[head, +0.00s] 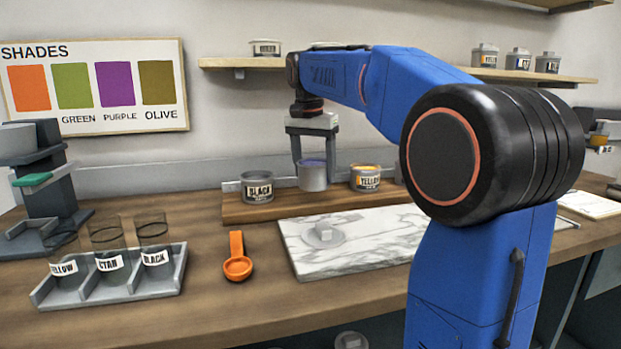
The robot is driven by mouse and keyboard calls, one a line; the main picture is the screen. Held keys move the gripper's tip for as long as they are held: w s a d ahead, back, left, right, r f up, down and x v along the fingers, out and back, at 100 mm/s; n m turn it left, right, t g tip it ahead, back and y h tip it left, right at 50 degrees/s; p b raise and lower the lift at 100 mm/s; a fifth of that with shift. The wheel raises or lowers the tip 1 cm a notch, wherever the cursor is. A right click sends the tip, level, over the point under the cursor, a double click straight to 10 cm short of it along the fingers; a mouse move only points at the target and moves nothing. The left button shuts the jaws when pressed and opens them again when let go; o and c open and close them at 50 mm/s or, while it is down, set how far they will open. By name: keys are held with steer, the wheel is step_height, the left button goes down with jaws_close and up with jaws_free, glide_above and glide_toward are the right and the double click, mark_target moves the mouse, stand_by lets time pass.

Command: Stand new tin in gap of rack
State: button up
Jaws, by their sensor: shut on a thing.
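My gripper (312,163) points down with its fingers on either side of a plain grey tin (313,179) and is shut on it. The tin is upright and open, with bluish-purple content at its top; no label shows. It is at the wooden rack (238,212), between the black tin (257,188) on the left and the yellow tin (365,178) on the right. I cannot tell whether its base touches the rack or hangs slightly above it. My arm hides the rack's right end.
A marble slab (375,243) with a grey lid-like piece (323,236) lies in front of the rack. An orange scoop (237,262) and a grey tray (170,289) of labelled glasses are at left. A grey stand (55,190) is far left. Shelves (245,64) hang behind.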

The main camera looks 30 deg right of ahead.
mark_target(310, 163)
steer(key=w, duration=0.3)
steer(key=shift+w+d, duration=0.35)
steer(key=shift+d, duration=0.05)
steer(key=shift+f, duration=1.75)
steer(key=shift+f, duration=0.1)
steer(key=o, duration=1.5)
steer(key=shift+c, duration=0.2)
step_height(310, 163, up, 12)
steer(key=s+a, duration=0.1)
steer(key=shift+a, duration=0.25)
